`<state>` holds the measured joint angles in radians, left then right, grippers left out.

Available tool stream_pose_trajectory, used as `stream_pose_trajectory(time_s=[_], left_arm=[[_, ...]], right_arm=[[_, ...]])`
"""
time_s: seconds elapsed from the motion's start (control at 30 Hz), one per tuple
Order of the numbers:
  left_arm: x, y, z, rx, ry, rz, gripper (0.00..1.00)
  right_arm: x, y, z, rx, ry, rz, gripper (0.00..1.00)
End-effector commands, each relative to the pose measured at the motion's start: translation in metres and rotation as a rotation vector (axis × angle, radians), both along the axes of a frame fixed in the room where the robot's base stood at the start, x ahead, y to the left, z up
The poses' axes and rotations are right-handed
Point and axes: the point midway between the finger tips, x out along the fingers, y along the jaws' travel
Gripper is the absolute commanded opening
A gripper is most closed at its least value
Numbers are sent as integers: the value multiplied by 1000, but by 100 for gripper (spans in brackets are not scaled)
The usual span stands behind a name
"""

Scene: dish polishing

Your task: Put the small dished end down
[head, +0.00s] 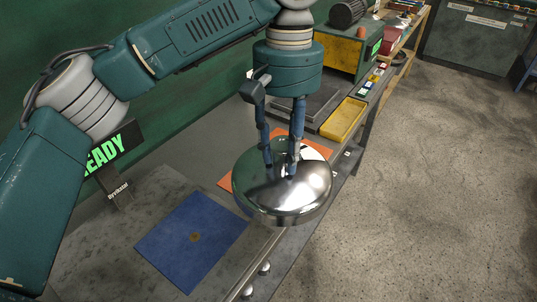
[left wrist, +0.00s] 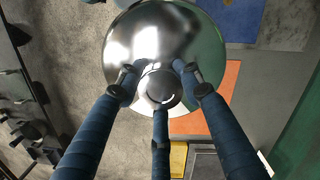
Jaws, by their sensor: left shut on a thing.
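The small dished end (head: 282,196) is a shiny, domed metal piece with its dome facing up. It also shows in the left wrist view (left wrist: 165,45). My left gripper (head: 281,172) comes down from above, and its blue-wrapped fingers are shut around the knob (left wrist: 160,86) at the dome's centre. The dished end appears held above the bench's front edge, in front of an orange mat (head: 318,149). My right gripper is not in view.
A yellow tray (head: 343,119) and a yellow-and-green machine (head: 345,52) stand farther along the bench. A READY sign (head: 106,154) stands at the back left. The bench around the blue mat is bare. Open concrete floor (head: 430,190) lies to the right.

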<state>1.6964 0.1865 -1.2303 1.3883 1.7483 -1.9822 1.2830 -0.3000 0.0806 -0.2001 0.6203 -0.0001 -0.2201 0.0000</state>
Motion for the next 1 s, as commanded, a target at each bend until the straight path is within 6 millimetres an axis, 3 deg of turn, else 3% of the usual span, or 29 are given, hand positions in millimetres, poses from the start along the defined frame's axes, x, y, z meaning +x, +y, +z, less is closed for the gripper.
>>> stream_pose_trajectory(time_s=[0.27,1.0], left_arm=[[-2,3,-11,-2,0,-156,0],[-23,38,-79,-1,-2,-1181,0]], right_arm=[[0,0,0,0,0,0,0],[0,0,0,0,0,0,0]])
